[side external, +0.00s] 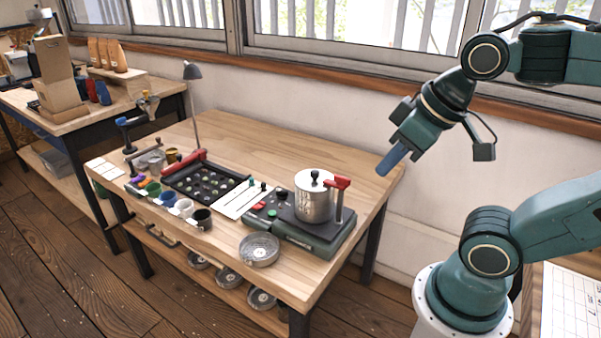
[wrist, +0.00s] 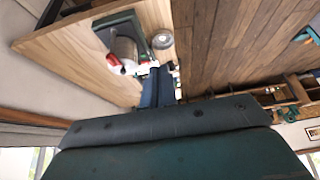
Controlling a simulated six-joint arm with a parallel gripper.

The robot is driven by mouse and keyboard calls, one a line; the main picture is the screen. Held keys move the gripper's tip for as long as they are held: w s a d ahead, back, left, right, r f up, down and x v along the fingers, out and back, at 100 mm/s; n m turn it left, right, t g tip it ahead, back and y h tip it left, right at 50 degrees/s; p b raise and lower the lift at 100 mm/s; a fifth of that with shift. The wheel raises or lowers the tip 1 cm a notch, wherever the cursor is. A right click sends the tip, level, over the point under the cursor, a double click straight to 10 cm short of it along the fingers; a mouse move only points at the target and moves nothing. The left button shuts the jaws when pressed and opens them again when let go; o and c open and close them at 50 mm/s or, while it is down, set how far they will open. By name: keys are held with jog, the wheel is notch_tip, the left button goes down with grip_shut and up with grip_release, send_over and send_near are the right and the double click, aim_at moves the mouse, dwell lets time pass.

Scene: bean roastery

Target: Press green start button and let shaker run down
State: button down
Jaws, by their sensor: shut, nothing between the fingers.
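The shaker is a dark green base (side external: 325,241) with a steel lidded canister (side external: 314,203) on top, at the right end of the wooden table. A red clamp handle (side external: 337,183) stands beside the canister. A small green button (side external: 272,212) shows on the base's left part, near a red one (side external: 258,205) and a black knob (side external: 281,194). My gripper (side external: 385,168) is shut and empty, raised to the right of the shaker and apart from it. In the wrist view, the shut fingers (wrist: 157,88) show below the canister (wrist: 124,48); the button cannot be made out there.
A round steel sieve pan (side external: 259,250) sits at the table's front edge, left of the shaker. A white sheet (side external: 243,200), a black tray (side external: 205,184) and several small cups (side external: 184,207) lie farther left.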

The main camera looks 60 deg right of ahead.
jog(key=shift+w, duration=0.1)
jog(key=w+d+f+m+h, duration=0.1)
jog(key=w+d+f+h, duration=0.15)
jog(key=w, duration=0.75)
jog(key=w+d+f+m+h, duration=0.1)
jog(key=w+d+f, duration=0.15)
jog(key=w, duration=0.75)
jog(key=w+d+f+h, duration=0.1)
jog(key=w+d+f, duration=0.2)
jog(key=w+f, duration=0.4)
jog(key=w+d+f+n+h, duration=0.1)
jog(key=w+d+f+h, duration=0.1)
jog(key=w+f, duration=0.5)
jog(key=shift+w+d+f+t, duration=0.3)
jog(key=shift+d+f, duration=0.5)
jog(key=shift+f, duration=1.05)
jog(key=shift+s+f, duration=0.1)
jog(key=shift+f, duration=0.05)
send_over(273, 218)
jog(key=shift+f, duration=4.25)
